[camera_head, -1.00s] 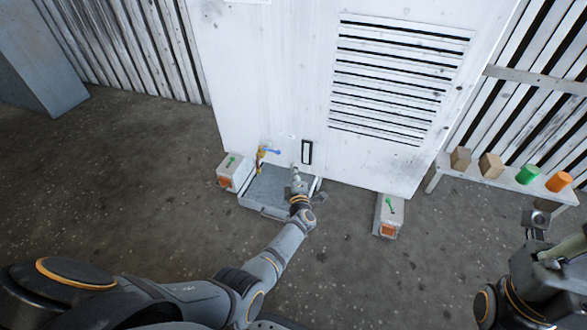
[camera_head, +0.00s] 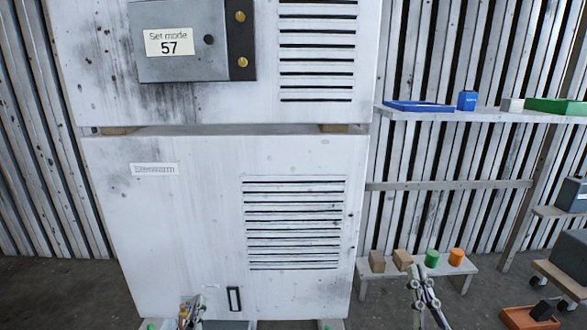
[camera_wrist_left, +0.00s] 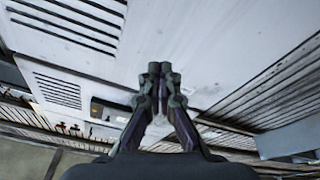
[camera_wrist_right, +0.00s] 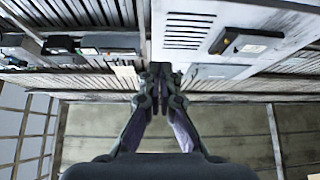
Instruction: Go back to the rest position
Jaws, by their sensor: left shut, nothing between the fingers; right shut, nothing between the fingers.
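My left gripper (camera_head: 191,309) is at the bottom of the head view, in front of the lower part of the white housing (camera_head: 200,215). In the left wrist view its fingers (camera_wrist_left: 160,72) are together and empty, with the housing's slatted vent at the upper left. My right gripper (camera_head: 420,287) is at the lower right of the head view, in front of the low bench. In the right wrist view its fingers (camera_wrist_right: 160,75) are together and empty. Both grippers look clear of the housing, though the exact gap is hard to tell.
A low bench (camera_head: 461,277) holds brown blocks (camera_head: 402,260), a green cylinder (camera_head: 432,258) and an orange cylinder (camera_head: 456,257). A shelf (camera_head: 470,116) holds a blue tray (camera_head: 419,106) and a green tray (camera_head: 557,106). An orange bin (camera_head: 528,318) is at the lower right.

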